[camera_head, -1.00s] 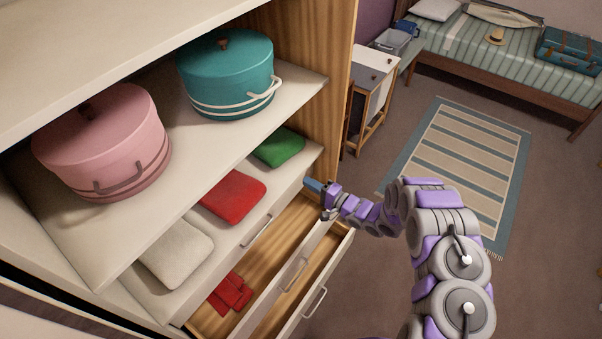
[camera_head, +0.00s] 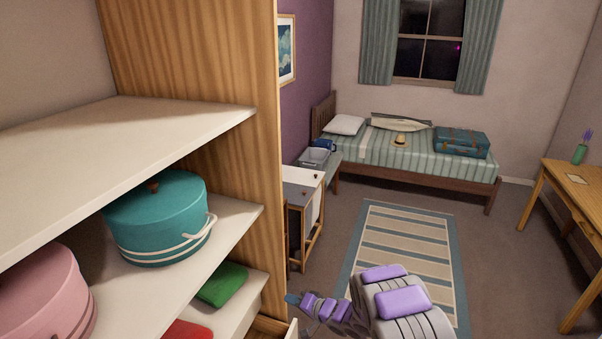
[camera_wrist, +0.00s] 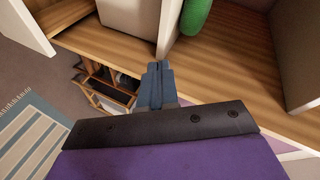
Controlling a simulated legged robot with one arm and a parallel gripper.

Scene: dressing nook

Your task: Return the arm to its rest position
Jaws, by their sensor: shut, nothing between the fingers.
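My gripper (camera_head: 293,299) is at the bottom of the head view, just right of the wardrobe's side panel, with my purple and grey arm stretched behind it. In the wrist view my gripper (camera_wrist: 158,68) has its two blue fingers together with nothing between them. The fingers point toward a wooden surface of the wardrobe (camera_wrist: 225,55). A green folded cloth (camera_head: 222,285) lies on the lower shelf to the left of my gripper; a green thing also shows at the top of the wrist view (camera_wrist: 196,15).
A teal round box (camera_head: 155,222) and a pink one (camera_head: 40,295) stand on the shelf (camera_head: 235,235). A red cloth (camera_head: 188,330) lies below. A small cabinet (camera_head: 303,215) stands beyond the wardrobe. A striped rug (camera_head: 405,240) lies on open floor; a desk (camera_head: 575,190) is at right.

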